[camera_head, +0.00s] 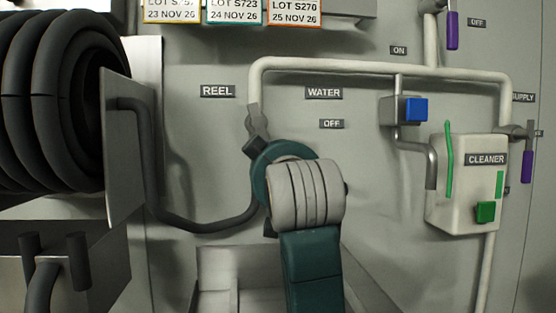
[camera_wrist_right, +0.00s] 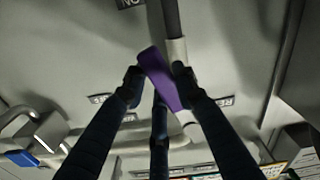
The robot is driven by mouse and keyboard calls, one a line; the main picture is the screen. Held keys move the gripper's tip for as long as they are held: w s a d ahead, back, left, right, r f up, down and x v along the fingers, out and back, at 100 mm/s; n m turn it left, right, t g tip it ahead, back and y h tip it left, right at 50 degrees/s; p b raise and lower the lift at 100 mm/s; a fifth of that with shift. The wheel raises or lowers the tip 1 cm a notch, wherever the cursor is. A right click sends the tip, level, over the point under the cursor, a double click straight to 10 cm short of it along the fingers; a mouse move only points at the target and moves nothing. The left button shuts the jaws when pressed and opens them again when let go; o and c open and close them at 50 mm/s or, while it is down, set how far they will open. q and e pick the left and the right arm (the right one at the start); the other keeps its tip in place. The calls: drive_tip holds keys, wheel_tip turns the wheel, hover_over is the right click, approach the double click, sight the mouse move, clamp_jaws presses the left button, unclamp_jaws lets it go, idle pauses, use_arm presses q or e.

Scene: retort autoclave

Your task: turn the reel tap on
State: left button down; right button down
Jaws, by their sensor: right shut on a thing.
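The reel tap's purple lever (camera_wrist_right: 160,80) shows in the right wrist view, tilted across the pale tap body (camera_wrist_right: 177,50). My right gripper (camera_wrist_right: 156,76) has its dark fingers closed around the lever, on both sides of it. In the head view my right wrist and forearm cover the tap, so lever and fingertips are hidden there. The REEL label (camera_head: 217,91) is left of the covered tap, and the WATER label (camera_head: 323,93) and OFF label (camera_head: 331,124) are to its right. My left gripper is in neither view.
A dark hose (camera_head: 205,226) runs from the hose reel (camera_head: 52,100) to behind my wrist. A pale pipe (camera_head: 375,67) runs above. The cleaner unit (camera_head: 465,205), a blue block (camera_head: 416,109) and another purple lever (camera_head: 527,166) are at the right. Lot tags (camera_head: 234,10) hang at the top.

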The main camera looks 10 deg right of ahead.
drive_tip(key=shift+a+f+m, duration=0.2)
drive_tip(key=shift+f+m, duration=0.1)
drive_tip(key=c, duration=1.3)
unclamp_jaws()
drive_tip(key=shift+c, duration=0.2)
drive_tip(key=shift+r, duration=0.15)
drive_tip(key=shift+s, duration=0.25)
drive_tip(key=s, duration=0.7)
drive_tip(key=shift+a, duration=0.1)
